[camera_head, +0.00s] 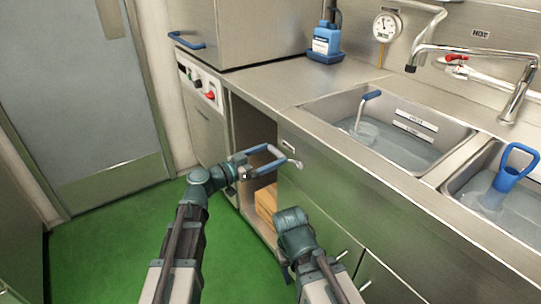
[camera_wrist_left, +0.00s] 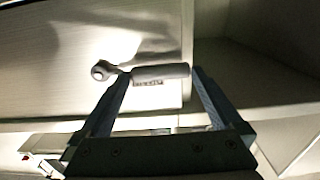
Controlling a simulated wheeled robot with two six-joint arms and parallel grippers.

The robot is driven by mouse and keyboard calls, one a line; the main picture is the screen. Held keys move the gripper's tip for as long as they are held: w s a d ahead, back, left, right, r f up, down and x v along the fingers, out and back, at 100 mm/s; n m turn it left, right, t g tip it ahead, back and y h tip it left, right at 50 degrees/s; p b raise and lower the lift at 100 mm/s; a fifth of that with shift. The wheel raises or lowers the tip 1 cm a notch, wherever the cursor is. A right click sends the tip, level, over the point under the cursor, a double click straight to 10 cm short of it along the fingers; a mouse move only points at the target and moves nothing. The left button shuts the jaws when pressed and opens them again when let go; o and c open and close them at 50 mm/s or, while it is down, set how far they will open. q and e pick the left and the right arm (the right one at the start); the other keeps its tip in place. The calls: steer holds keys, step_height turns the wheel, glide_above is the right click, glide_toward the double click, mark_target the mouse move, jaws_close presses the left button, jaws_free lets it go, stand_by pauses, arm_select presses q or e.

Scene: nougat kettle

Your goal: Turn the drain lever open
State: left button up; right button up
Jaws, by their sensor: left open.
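The drain lever (camera_wrist_left: 160,72) is a short grey handle on a round pivot, mounted on the steel panel under the sink counter. In the head view its pivot end (camera_head: 297,164) shows just beyond my left fingertips. My left gripper (camera_head: 276,157) is open, its blue fingers reaching toward the panel beside the open cabinet bay. In the left wrist view, the handle lies crosswise between the spread fingertips (camera_wrist_left: 162,75), the pivot to the left of them. Whether a finger touches it I cannot tell. My right arm is low in the middle of the head view; its fingers are hidden.
The left sink basin (camera_head: 350,141) holds water and a blue-handled tool. The right basin holds a blue-handled plug (camera_head: 508,178). The open bay below holds a wooden-coloured box (camera_head: 266,203). Green floor is clear at left.

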arm_select(q)
steer(key=shift+w+d, duration=0.15)
steer(key=shift+d, duration=0.1)
steer(key=shift+c, duration=0.3)
jaws_close()
